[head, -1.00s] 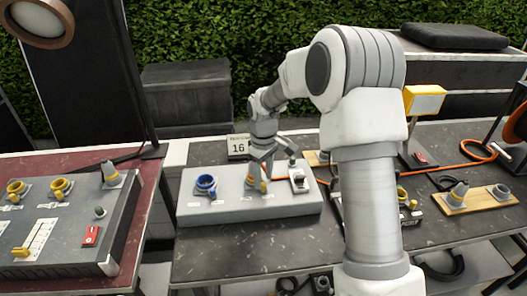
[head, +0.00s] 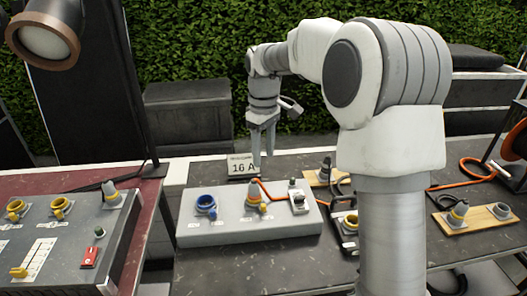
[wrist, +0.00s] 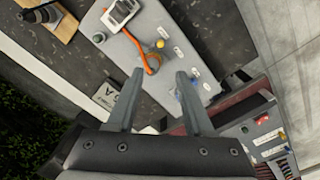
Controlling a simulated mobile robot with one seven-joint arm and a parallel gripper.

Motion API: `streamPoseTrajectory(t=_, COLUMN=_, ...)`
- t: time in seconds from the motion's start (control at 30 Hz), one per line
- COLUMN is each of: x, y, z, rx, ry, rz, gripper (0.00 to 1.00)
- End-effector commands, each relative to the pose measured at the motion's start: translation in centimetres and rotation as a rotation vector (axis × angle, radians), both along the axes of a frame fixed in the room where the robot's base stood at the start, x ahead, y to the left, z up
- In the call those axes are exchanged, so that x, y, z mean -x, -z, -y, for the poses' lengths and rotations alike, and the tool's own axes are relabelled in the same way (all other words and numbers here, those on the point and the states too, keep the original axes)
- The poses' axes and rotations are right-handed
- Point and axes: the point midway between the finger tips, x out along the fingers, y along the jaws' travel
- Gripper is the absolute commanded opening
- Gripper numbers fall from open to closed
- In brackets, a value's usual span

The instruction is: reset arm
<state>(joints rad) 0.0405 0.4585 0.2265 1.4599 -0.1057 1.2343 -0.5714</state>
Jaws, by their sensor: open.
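My gripper (head: 262,153) hangs fingers down above the back edge of the grey socket box (head: 225,233), apart from it and empty. In the wrist view its two fingers (wrist: 159,72) are spread, with nothing between their tips. My arm reaches over from the right and covers part of the table.
A "16 A" sign (head: 242,167) stands behind the box, close to my gripper. A larger grey panel (head: 60,250) lies on the red-topped table at left. A plug on a wooden board (head: 478,217) is at right. A lamp (head: 45,38) hangs upper left.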

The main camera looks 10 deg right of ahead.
Motion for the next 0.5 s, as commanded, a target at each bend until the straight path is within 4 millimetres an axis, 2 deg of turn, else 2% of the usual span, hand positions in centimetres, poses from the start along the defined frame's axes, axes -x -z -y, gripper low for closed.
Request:
streamPoseTrajectory(t=0.27, x=0.3, y=-0.4, z=0.1, rx=0.002, ry=0.009, rz=0.008, gripper=0.51)
streamPoseTrajectory(t=0.37, x=1.3, y=-1.5, z=0.3, rx=0.008, ry=0.033, rz=0.029, gripper=0.51)
streamPoseTrajectory(t=0.5, x=3.9, y=-3.7, z=1.0, rx=0.017, ry=0.098, rz=0.077, gripper=0.51)
